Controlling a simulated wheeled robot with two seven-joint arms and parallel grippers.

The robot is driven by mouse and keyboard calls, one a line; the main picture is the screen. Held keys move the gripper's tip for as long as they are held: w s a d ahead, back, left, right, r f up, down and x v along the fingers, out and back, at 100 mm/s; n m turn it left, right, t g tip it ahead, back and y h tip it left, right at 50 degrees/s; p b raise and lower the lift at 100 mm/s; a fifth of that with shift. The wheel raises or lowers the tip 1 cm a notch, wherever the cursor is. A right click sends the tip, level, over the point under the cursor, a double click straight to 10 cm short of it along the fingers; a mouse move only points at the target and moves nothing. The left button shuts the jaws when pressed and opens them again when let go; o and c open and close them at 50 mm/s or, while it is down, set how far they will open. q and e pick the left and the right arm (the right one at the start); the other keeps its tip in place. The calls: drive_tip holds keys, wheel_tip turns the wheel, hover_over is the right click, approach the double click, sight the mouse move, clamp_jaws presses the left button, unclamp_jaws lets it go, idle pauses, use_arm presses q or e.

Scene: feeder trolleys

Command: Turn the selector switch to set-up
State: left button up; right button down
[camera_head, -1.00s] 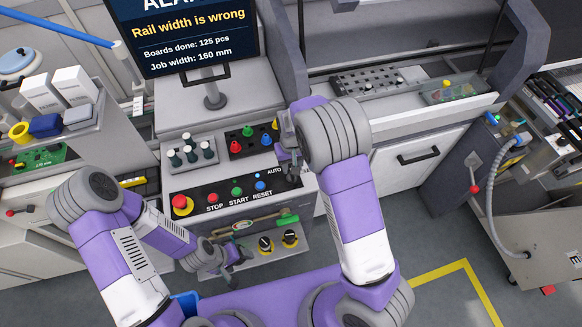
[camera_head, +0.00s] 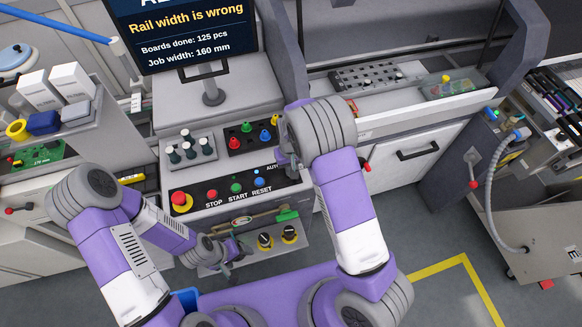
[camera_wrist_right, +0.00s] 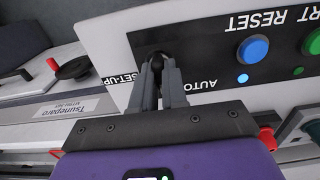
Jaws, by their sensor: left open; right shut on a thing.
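The selector switch (camera_wrist_right: 157,58) is a black knob on the dark strip of the control panel, between the printed words SET-UP and AUTO in the right wrist view. My right gripper (camera_wrist_right: 160,72) is shut on this knob, its grey fingers on either side. The fingers cover most of the knob, so I cannot tell which way it points. In the head view my right wrist hides the switch and the SET-UP label; part of AUTO shows. My left gripper (camera_head: 232,252) is open and empty, low in front of the panel, left of two black-and-yellow rotary knobs (camera_head: 277,238).
Left of the switch are the blue RESET (camera_head: 259,183), green START (camera_head: 236,188) and red STOP (camera_head: 212,194) buttons, and a red emergency button (camera_head: 181,199). The monitor (camera_head: 185,35) reads "Rail width is wrong". A trolley (camera_head: 530,225) stands at right.

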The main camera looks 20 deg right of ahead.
drive_tip(key=shift+m, duration=0.3)
drive_tip(key=m, duration=0.5)
drive_tip(key=shift+p, duration=0.35)
drive_tip(key=m+p, duration=0.1)
drive_tip(key=m, duration=0.5)
drive_tip(key=shift+m, duration=0.3)
drive_tip(key=c, duration=1.2)
unclamp_jaws()
drive_tip(key=shift+o, duration=0.2)
wheel_tip(320, 180, up, 8)
drive_tip(key=shift+f, duration=0.2)
